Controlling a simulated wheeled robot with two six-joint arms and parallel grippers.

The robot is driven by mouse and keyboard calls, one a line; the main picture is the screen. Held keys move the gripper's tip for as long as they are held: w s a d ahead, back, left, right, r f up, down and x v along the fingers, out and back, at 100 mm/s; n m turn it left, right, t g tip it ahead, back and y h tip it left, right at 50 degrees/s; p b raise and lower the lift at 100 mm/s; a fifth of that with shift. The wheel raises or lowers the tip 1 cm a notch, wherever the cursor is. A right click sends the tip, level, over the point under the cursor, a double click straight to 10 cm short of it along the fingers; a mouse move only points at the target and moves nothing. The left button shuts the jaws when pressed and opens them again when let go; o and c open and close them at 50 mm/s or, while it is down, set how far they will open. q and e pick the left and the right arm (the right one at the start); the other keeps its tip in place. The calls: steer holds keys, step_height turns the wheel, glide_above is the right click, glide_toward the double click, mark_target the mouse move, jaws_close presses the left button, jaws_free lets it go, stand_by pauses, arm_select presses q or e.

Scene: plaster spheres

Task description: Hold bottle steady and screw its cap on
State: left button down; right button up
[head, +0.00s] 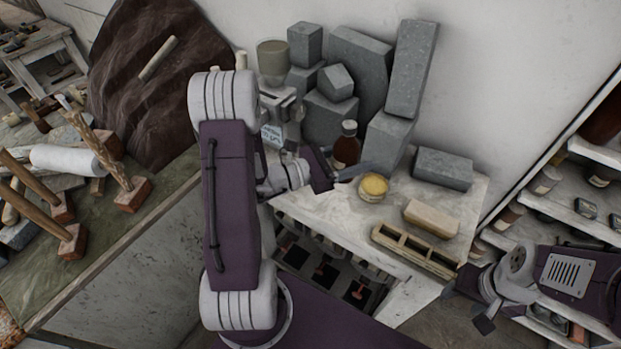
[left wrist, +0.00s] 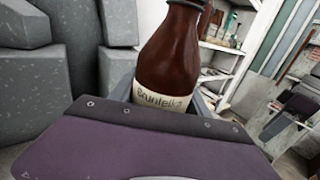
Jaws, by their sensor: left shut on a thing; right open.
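A brown glass bottle (head: 347,147) with a cream label stands upright on the pale tabletop. My left gripper (head: 343,171) is shut around its lower part. In the left wrist view the bottle (left wrist: 175,62) rises between the jaws, label partly covered and top cut off. A round yellow-topped tub (head: 373,187) sits just right of the left gripper. My right gripper (head: 468,304) is open and empty, low at the right, beyond the table's edge and away from the bottle.
Grey stone blocks (head: 388,140) crowd the table behind the bottle. A tan block (head: 432,217) and a wooden divided tray (head: 415,250) lie near the right front edge. Shelves (head: 560,200) with jars stand at the right. A tool-covered bench (head: 130,230) is at left.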

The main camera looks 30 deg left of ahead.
arm_select(q)
steer(key=w+a+f, duration=0.1)
steer(key=a+f, duration=0.1)
steer(key=a, duration=0.1)
steer(key=w+a+f+p, duration=0.1)
steer(key=a+f, duration=0.2)
steer(key=a, duration=0.1)
steer(key=w+a+f, duration=0.1)
steer(key=a+f, duration=0.1)
steer(key=a, duration=0.2)
steer(key=shift+w+f+p, duration=0.2)
steer(key=shift+f+p, duration=0.05)
steer(key=shift+p, duration=0.15)
arm_select(e)
steer(key=shift+w+d+r, duration=0.2)
steer(key=shift+w+r, duration=0.4)
steer(key=shift+r, duration=0.1)
arm_select(q)
steer(key=shift+s, duration=0.1)
arm_select(e)
steer(key=shift+s, duration=0.1)
arm_select(q)
step_height(320, 180, down, 3)
steer(key=shift+f+p, duration=0.15)
steer(key=shift+p, duration=0.25)
steer(key=shift+a+f, duration=0.1)
steer(key=shift+f, duration=0.25)
arm_select(e)
steer(key=shift+r, duration=0.4)
